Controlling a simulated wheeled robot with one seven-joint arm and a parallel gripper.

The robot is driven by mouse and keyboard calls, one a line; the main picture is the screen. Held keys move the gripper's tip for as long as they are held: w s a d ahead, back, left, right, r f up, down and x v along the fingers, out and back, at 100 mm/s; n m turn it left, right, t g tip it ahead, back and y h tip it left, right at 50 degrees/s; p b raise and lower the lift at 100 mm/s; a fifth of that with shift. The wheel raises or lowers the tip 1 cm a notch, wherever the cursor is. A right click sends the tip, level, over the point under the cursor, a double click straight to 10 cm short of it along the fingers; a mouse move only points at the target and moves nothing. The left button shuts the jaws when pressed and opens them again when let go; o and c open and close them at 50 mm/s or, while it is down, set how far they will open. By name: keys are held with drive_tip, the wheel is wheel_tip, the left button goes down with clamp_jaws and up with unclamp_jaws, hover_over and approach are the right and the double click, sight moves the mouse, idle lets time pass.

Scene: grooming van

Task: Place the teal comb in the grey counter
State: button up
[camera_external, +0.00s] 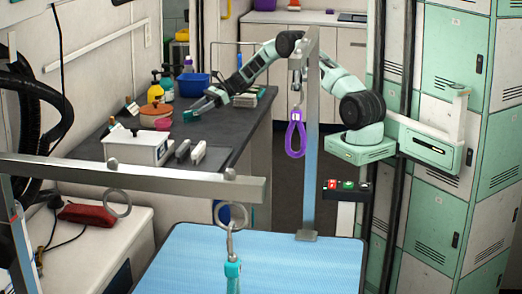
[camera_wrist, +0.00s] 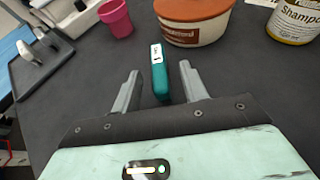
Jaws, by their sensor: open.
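The teal comb (camera_wrist: 158,72), with a small white label, is on the dark grey counter (camera_wrist: 235,85) in the wrist view. It lies in the gap between the fingers of my gripper (camera_wrist: 160,80), with its far end just past the fingertips. The fingers are open, with space visible on both sides of the comb. In the external view, my gripper (camera_external: 199,107) is low over the grey counter (camera_external: 232,121), and a small teal shape, likely the comb (camera_external: 188,116), shows at its fingertips. The exact finger height over the counter is hard to tell.
A jar with a terracotta lid (camera_wrist: 195,12) stands just beyond the comb, with a pink cup (camera_wrist: 116,18) to its left and a shampoo bottle (camera_wrist: 293,24) to its right. A dark tray (camera_wrist: 62,66) lies left.

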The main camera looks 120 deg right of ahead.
sight(195, 110)
drive_tip(key=x, duration=0.3)
drive_tip(key=shift+w, duration=0.4)
drive_tip(key=shift+a, duration=0.1)
clamp_jaws()
